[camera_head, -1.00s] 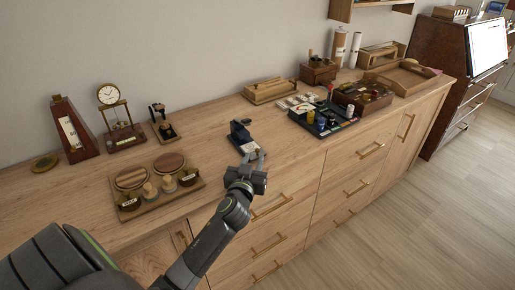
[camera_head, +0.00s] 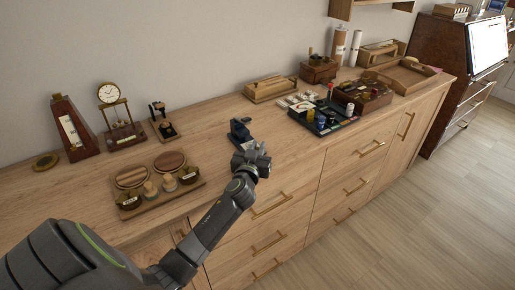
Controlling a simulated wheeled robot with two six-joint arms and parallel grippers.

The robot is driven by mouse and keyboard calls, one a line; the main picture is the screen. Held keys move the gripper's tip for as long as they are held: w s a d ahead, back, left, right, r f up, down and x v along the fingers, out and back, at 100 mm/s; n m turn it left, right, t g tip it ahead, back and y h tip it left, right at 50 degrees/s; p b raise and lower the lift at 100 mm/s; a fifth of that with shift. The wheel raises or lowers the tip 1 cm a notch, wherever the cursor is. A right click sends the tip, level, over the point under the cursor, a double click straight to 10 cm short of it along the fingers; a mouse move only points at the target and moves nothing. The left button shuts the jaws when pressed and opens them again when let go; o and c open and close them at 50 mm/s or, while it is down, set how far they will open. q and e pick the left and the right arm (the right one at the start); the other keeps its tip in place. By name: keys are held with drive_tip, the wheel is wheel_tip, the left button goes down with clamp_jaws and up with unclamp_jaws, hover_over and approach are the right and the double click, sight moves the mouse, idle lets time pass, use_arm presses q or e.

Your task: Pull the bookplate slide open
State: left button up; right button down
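A small dark blue device (camera_head: 239,130) stands near the front edge of the wooden cabinet top, left of the dark tray. It looks like the one with the bookplate slide, but the slide itself is too small to make out and its front is partly covered by my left gripper. My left gripper (camera_head: 255,147) is right at the front of the device, low over the counter edge. Its fingers are small and overlap the device's front, so I cannot tell whether they are apart or touch anything. My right gripper is not in view.
A wooden tray with round lids and jars (camera_head: 158,198) stands left of the device. A dark tray with bottles (camera_head: 322,124) is to the right. A clock (camera_head: 117,117) and a metronome (camera_head: 74,132) stand further back left. Counter beside the device is clear.

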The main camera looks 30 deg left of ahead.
use_arm(q)
clamp_jaws()
drive_tip(key=shift+s+d+f+b, duration=0.15)
drive_tip(key=shift+d+b, duration=0.15)
drive_tip(key=shift+b, duration=0.25)
drive_tip(key=o, duration=0.6)
unclamp_jaws()
drive_tip(key=b+v, duration=0.1)
drive_tip(key=v, duration=1.6)
drive_tip(key=shift+s+d+r, duration=0.1)
drive_tip(key=shift+s+r, duration=0.05)
drive_tip(key=shift+r, duration=0.05)
